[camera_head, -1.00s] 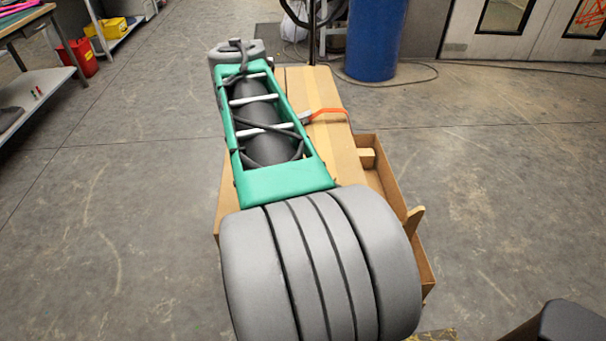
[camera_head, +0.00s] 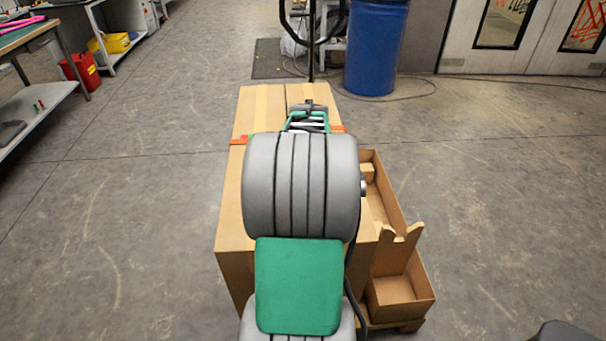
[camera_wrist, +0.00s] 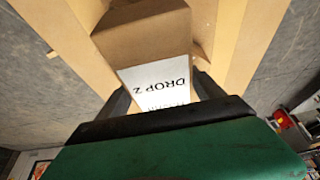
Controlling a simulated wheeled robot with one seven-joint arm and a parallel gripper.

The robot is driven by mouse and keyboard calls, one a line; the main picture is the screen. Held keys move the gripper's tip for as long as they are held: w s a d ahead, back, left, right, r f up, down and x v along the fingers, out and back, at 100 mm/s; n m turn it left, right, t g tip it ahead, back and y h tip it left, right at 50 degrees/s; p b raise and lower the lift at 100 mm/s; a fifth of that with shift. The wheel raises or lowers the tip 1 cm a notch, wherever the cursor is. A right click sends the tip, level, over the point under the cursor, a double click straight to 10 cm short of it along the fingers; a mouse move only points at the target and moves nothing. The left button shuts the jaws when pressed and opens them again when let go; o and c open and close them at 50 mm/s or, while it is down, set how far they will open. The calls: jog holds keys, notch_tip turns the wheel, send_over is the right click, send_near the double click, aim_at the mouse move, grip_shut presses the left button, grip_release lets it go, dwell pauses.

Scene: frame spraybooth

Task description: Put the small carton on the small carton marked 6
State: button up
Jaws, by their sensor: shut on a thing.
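My gripper shows in the wrist view (camera_wrist: 165,95) as two dark fingers, with a small brown carton (camera_wrist: 140,35) between them. In the head view my own arm hides the fingers and the held carton. No carton marked 6 can be made out in either view.
A blue drum (camera_head: 376,50) stands behind.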

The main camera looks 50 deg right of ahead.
jog(key=o, duration=1.9)
jog(key=shift+f, duration=0.1)
jog(key=shift+o, duration=0.2)
jog(key=shift+r, duration=0.45)
jog(key=v, duration=1)
jog(key=shift+s+a+r, duration=0.2)
jog(key=shift+s+r, duration=0.05)
jog(key=shift+r, duration=0.05)
jog(key=w+a+f+n+y, duration=0.1)
jog(key=w+a+n, duration=0.15)
jog(key=a, duration=0.45)
jog(key=w+a+n, duration=0.1)
jog(key=w+a, duration=0.2)
jog(key=a, duration=0.5)
jog(key=s+a+f+n, duration=0.1)
jog(key=a+f+n, duration=0.1)
jog(key=a, duration=0.5)
jog(key=s+a+f+n+y, duration=0.1)
jog(key=s+a+f+n, duration=0.1)
jog(key=a, duration=0.6)
jog(key=s+a+f+n+y, duration=0.1)
jog(key=a+f+n, duration=0.1)
jog(key=a, duration=0.6)
jog(key=shift+s+a+f, duration=0.2)
jog(key=shift+s+f, duration=0.1)
jog(key=shift+s, duration=0.05)
jog(key=shift+n, duration=0.25)
